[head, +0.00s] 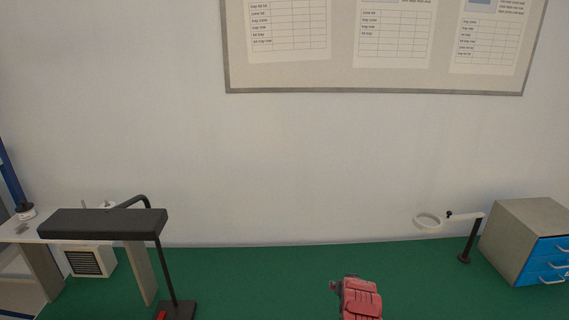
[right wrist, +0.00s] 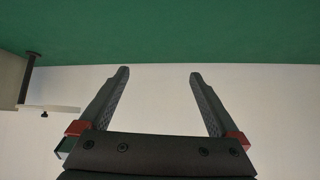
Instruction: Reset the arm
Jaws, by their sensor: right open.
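My right gripper (right wrist: 158,78) shows in the right wrist view with its two dark fingers spread wide and nothing between them. The white wall lies behind the fingers, and the green bench top (right wrist: 190,30) fills the top of that view, which looks upside down. In the head view a red, dark-edged part stands up at the bottom centre; it looks like part of my right arm, but I cannot make out fingers there. My left gripper cannot be made out in the head view.
A black lamp (head: 103,224) stands at left on the green bench (head: 260,275), near a vented box (head: 88,262). A ring magnifier (head: 428,222) and a drawer cabinet (head: 520,235) with blue drawers stand at right. A notice board (head: 375,75) hangs above. The bench middle looks clear.

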